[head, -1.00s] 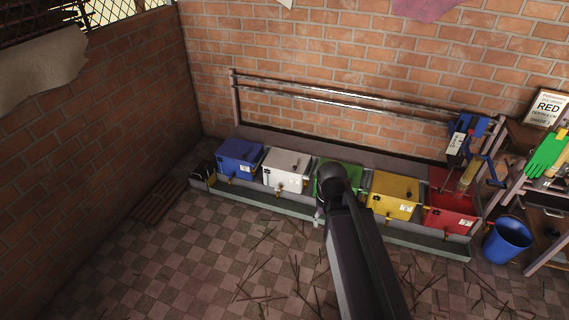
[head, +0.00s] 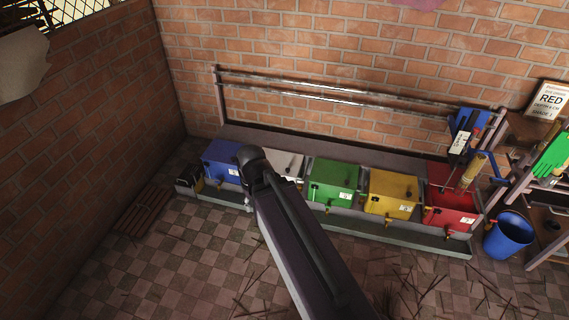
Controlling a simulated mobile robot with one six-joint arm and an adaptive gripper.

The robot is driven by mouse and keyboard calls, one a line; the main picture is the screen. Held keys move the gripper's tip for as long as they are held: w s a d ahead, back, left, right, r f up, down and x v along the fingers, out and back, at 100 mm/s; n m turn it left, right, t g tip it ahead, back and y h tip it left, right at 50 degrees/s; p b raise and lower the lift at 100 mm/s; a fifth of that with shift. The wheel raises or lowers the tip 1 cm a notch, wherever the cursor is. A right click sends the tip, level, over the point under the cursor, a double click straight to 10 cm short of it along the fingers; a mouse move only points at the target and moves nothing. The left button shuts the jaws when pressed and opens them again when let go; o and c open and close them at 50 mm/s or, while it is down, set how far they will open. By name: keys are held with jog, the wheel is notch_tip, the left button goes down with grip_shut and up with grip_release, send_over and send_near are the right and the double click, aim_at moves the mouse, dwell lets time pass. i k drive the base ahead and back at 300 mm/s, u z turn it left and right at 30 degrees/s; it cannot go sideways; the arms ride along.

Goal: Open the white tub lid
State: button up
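The white tub (head: 288,161) stands in the row between the blue tub (head: 219,160) and the green tub (head: 333,180). My dark arm crosses in front of it and hides most of its front and left side. The visible strip of its top looks flat and closed. My gripper is hidden behind the arm's far end, so I cannot see its fingers or whether it touches the tub.
The yellow tub (head: 393,192) and red tub (head: 452,207) continue the row to the right. A blue bucket (head: 508,234) stands on the floor near a wooden rack. Thin sticks litter the checkered floor (head: 180,260). A brick wall (head: 330,45) rises behind.

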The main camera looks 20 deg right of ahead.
aim_at(286, 164)
jog(key=z, duration=0.05)
jog(key=i, duration=0.75)
jog(key=z, duration=0.8)
jog(key=i, duration=0.65)
jog(key=z, duration=0.4)
